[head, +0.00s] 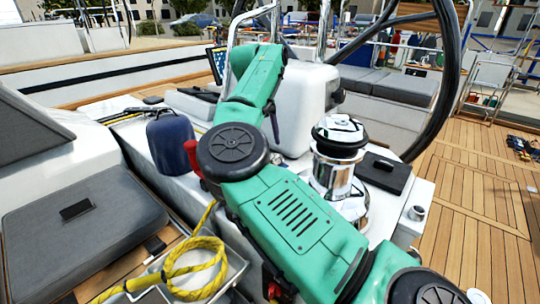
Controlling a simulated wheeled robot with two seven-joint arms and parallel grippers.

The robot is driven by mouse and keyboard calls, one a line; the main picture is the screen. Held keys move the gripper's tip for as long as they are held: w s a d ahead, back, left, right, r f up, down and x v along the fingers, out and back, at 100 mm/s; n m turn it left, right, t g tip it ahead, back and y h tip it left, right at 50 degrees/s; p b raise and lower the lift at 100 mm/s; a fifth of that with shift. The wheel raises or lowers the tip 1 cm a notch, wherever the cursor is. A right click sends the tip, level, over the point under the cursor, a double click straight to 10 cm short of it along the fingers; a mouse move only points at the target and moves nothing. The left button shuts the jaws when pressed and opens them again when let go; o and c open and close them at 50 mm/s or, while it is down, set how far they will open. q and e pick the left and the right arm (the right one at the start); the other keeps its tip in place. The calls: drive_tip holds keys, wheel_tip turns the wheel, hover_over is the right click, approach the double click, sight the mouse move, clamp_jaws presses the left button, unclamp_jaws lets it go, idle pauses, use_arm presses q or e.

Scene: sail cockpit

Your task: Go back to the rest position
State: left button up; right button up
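A green arm of mine reaches in from the bottom right, bends at a dark round joint in the middle, and rises toward the top centre. Its far end turns away behind the green link, and I see no gripper fingers clearly there. No arm comes in from the left, and my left gripper is out of the picture. I see nothing held.
Close around the arm are a chrome winch (337,172), a white pedestal (302,108), a black steering wheel rim (447,85) and a blue winch cover (169,142). A yellow rope (197,266) lies in a tray. Grey cushions (85,225) are left; wooden deck (470,190) is right.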

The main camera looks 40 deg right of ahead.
drive_tip(key=shift+a+r, duration=0.1)
drive_tip(key=shift+r, duration=0.45)
